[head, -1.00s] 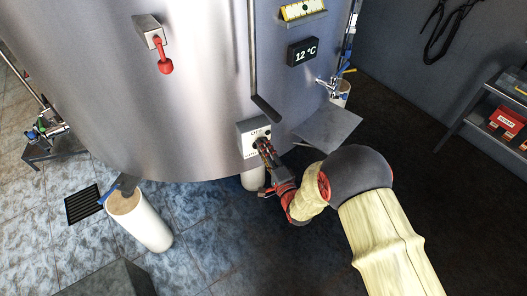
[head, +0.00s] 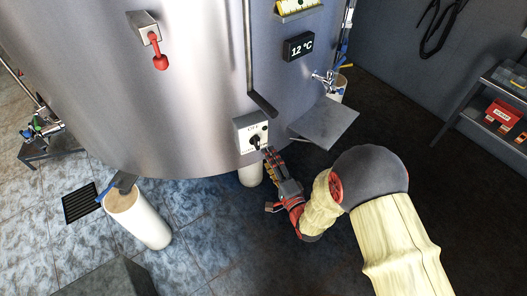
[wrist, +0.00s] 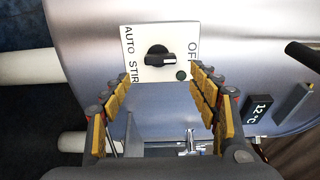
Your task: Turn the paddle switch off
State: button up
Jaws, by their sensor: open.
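The paddle switch (head: 255,141) is a black knob on a pale square plate (head: 241,143) on the front of the steel tank. In the wrist view the knob (wrist: 158,58) lies roughly crosswise between the words AUTO STIR on the left and OFF on the right. Its grey-tipped end lies to the right, on the OFF side. A dark green lamp (wrist: 181,75) sits on the plate. My gripper (head: 268,151) is just below and right of the switch. In the wrist view its yellow-padded fingers (wrist: 158,78) are spread apart, with nothing between them, and the knob stands beyond them.
A vertical pipe (head: 249,50) ends in a bent bar just above the switch. A grey shelf plate (head: 325,122) juts out to the right. A red-handled lever (head: 159,55) and a 12 °C display (head: 299,46) are higher on the tank. White legs stand below.

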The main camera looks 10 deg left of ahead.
jog(key=v, duration=0.4)
jog(key=shift+s+d, duration=0.25)
jog(key=shift+s, duration=0.05)
